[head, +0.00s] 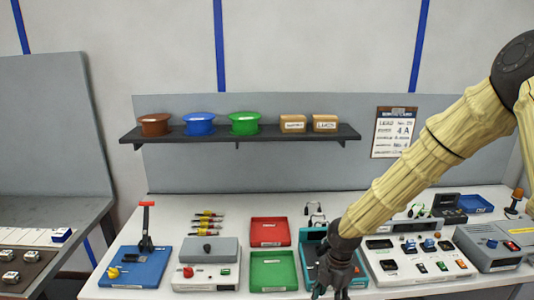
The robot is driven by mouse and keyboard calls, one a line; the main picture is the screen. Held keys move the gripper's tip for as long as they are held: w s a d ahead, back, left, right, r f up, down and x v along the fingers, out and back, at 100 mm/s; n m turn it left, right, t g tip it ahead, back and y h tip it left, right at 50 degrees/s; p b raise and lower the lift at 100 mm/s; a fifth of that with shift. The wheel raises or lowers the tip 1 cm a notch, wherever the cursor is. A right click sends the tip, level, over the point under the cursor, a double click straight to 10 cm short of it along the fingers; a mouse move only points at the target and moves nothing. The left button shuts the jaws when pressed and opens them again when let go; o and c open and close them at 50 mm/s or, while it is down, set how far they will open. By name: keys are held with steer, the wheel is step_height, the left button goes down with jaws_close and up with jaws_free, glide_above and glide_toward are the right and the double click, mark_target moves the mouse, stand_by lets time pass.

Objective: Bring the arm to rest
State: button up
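My arm (410,170), in a pale ribbed cover, reaches down from the upper right of the head view across the workbench. My dark gripper (333,284) is low at the front of the bench, in front of a teal device (312,240) that it partly hides. Its fingers point downward and their tips are close to the bottom edge of the picture. Nothing shows clearly between the fingers, and I cannot tell whether they are open or shut, or touching the teal device.
The white workbench (172,217) holds a blue lever base (140,270), a grey-lidded box (208,250), red (270,232) and green (273,272) trays and a control panel (415,264). A dark shelf (240,137) with coloured caps hangs above. The space between bench and shelf is mostly free.

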steer(key=s+a+f+m+y+b, duration=0.1)
steer(key=s+f+m+b, duration=0.1)
steer(key=s+f+m, duration=0.7)
steer(key=s+a+f+m+y+b, duration=0.1)
steer(key=s+a+f+m+b, duration=0.15)
steer(key=s+f, duration=0.75)
steer(key=s+d+f+m+h+b, duration=0.1)
steer(key=s+d+f+m, duration=0.3)
steer(key=s+f+m, duration=0.2)
steer(key=s+d+f+m+h+b, duration=0.1)
steer(key=s+d+f+m+b, duration=0.1)
steer(key=s+d+f+m, duration=0.3)
steer(key=s+f+m, duration=0.2)
steer(key=s+m, duration=0.1)
steer(key=shift+s+f+t+h+b, duration=0.3)
steer(key=shift+s+h, duration=0.05)
steer(key=shift+h, duration=0.05)
steer(key=shift+a, duration=0.1)
steer(key=shift+c, duration=0.4)
